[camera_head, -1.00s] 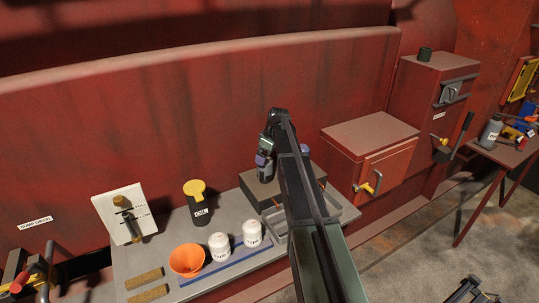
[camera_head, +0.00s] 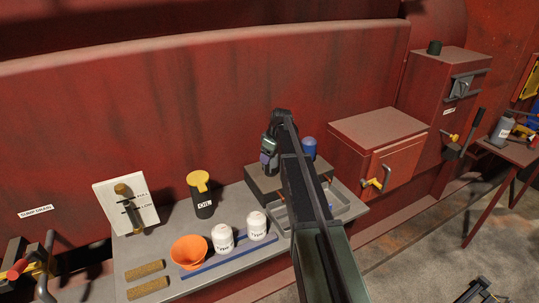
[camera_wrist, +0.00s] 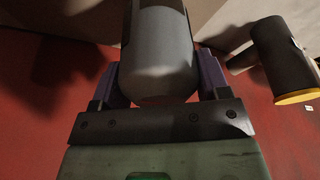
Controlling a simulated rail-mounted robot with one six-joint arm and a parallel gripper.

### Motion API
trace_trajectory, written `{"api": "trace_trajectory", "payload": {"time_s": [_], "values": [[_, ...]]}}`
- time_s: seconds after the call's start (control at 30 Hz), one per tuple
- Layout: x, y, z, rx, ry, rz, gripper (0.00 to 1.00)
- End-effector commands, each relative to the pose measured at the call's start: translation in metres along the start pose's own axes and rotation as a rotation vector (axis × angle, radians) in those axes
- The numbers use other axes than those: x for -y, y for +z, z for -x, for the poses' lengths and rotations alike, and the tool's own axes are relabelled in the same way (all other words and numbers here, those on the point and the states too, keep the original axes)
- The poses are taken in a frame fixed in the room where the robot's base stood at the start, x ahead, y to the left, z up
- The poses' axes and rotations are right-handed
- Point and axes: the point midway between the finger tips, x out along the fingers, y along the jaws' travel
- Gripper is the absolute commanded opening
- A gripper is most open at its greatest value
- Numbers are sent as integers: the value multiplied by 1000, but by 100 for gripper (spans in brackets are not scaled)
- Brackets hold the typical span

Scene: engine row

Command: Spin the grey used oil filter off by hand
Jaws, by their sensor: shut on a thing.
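The grey used oil filter (camera_wrist: 160,50) fills the middle of the wrist view as a smooth grey cylinder. My gripper (camera_wrist: 158,80) is shut on it, with one purple-padded finger against each side. In the head view my gripper (camera_head: 268,160) is at the left side of the dark block (camera_head: 255,183) on the bench. The filter is mostly hidden there by the gripper and arm. I cannot tell from these views whether it is still seated on its mount.
A blue cylinder (camera_head: 309,146) stands on the block, right of my arm. A grey tray (camera_head: 345,212) lies in front. The bench (camera_head: 160,250) holds a black oil can (camera_head: 203,208), white containers (camera_head: 223,240), and an orange funnel (camera_head: 188,253). A red cabinet (camera_head: 380,130) stands right.

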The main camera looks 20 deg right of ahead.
Motion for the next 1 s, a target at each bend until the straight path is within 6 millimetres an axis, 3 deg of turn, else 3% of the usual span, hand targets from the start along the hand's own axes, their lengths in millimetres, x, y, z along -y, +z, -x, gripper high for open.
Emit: {"api": "trace_trajectory", "payload": {"time_s": [0.17, 0.53, 0.67, 0.97, 1.0], "values": [[-2, 0, 1, -1, -94, 335, 36], [3, 2, 3, 1, -366, 1304, 36], [4, 4, 3, 1, -399, 1428, 36], [4, 4, 3, 1, -397, 1429, 36], [4, 4, 3, 1, -397, 1428, 72]]}}
